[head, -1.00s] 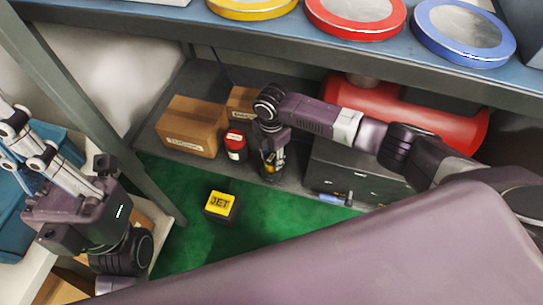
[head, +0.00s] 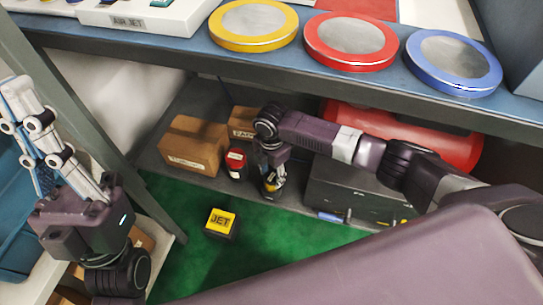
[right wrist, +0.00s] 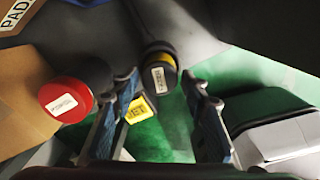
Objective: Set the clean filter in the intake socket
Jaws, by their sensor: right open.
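No part is plainly marked as the clean filter, and I cannot make out the intake socket. A dark can (right wrist: 160,68) with a pale label shows beyond my right gripper's fingertips in the right wrist view. A red-lidded can (head: 236,162) stands left of my right gripper (head: 272,186); it also shows in the right wrist view (right wrist: 67,100). My right gripper (right wrist: 162,88) is open and points down over the lower shelf, apparently empty. My left gripper (head: 18,108) is raised at the far left, away from the cans; its finger gap is unclear.
Yellow (head: 253,25), red (head: 351,42) and blue (head: 453,62) rimmed discs lie on the upper shelf. Cardboard boxes (head: 193,145), a red cylinder (head: 455,148) and a dark case (head: 350,188) stand below. A yellow-topped JET block (head: 221,222) sits on the green floor.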

